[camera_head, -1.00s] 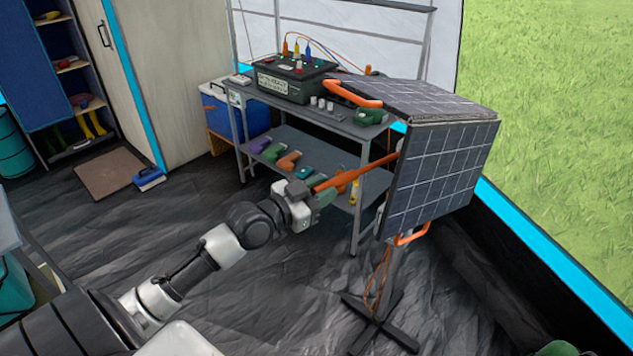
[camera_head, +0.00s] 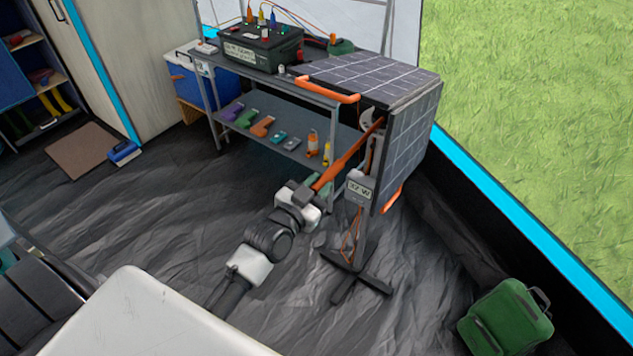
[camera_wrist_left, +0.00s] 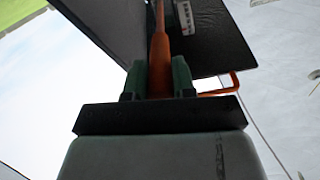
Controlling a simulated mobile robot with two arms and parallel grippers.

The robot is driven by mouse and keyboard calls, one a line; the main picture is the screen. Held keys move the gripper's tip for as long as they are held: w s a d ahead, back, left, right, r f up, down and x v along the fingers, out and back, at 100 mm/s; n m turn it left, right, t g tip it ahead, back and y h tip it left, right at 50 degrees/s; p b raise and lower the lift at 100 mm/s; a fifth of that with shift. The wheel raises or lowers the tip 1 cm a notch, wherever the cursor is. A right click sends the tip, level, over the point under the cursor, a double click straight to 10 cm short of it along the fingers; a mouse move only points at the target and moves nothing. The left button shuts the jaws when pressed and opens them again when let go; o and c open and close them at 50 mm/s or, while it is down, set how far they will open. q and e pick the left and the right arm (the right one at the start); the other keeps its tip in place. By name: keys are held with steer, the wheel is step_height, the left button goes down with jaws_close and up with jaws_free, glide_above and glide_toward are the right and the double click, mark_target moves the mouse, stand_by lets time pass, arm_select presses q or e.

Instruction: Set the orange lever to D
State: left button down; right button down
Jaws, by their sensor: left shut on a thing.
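The orange lever (camera_head: 350,153) is a long bar that slants up to the right to the hub of the solar panel stand. My left gripper (camera_head: 318,188) is shut on the lever's lower-left end. In the left wrist view the lever (camera_wrist_left: 159,55) runs between the two green fingers (camera_wrist_left: 159,80). The solar panel (camera_head: 408,140) has two dark gridded parts, one nearly flat and one hanging down, with orange handles. A grey box with a small display (camera_head: 360,187) is on the stand; its characters are too small to read surely. No letter D is legible. My right gripper is not in view.
A metal shelf table (camera_head: 300,88) stands behind the lever, with a battery (camera_head: 262,48) on top and several small tools below. The stand's cross-shaped foot (camera_head: 352,275) is on the dark floor. A green backpack (camera_head: 507,318) lies at the lower right.

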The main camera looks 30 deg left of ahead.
arm_select(q)
steer(key=c, duration=0.9)
jaws_free()
steer(key=shift+s, duration=0.1)
steer(key=shift+s+a+b, duration=0.25)
steer(key=shift+s+b, duration=0.05)
steer(key=shift+s, duration=1.45)
steer(key=shift+s+a+b, duration=0.25)
steer(key=shift+s+a, duration=0.05)
steer(key=shift+s, duration=1.5)
steer(key=shift+s+a+b, duration=0.25)
steer(key=shift+s+b, duration=0.05)
steer(key=shift+s, duration=1.45)
steer(key=s+f+n+g+y, duration=0.1)
steer(key=s+f+g, duration=0.25)
steer(key=f, duration=1.15)
steer(key=s+f+g+y, duration=0.15)
steer(key=f+g, duration=0.25)
steer(key=f, duration=1.1)
steer(key=s+f+g, duration=0.3)
steer(key=s+f, duration=0.4)
steer(key=s, duration=0.2)
steer(key=s+d+f+g, duration=0.1)
steer(key=s+f+g, duration=0.2)
steer(key=s+f, duration=0.4)
steer(key=s+f+g, duration=0.3)
steer(key=s+f, duration=0.4)
steer(key=s, duration=0.4)
steer(key=shift+s+d, duration=0.2)
steer(key=shift+s, duration=0.15)
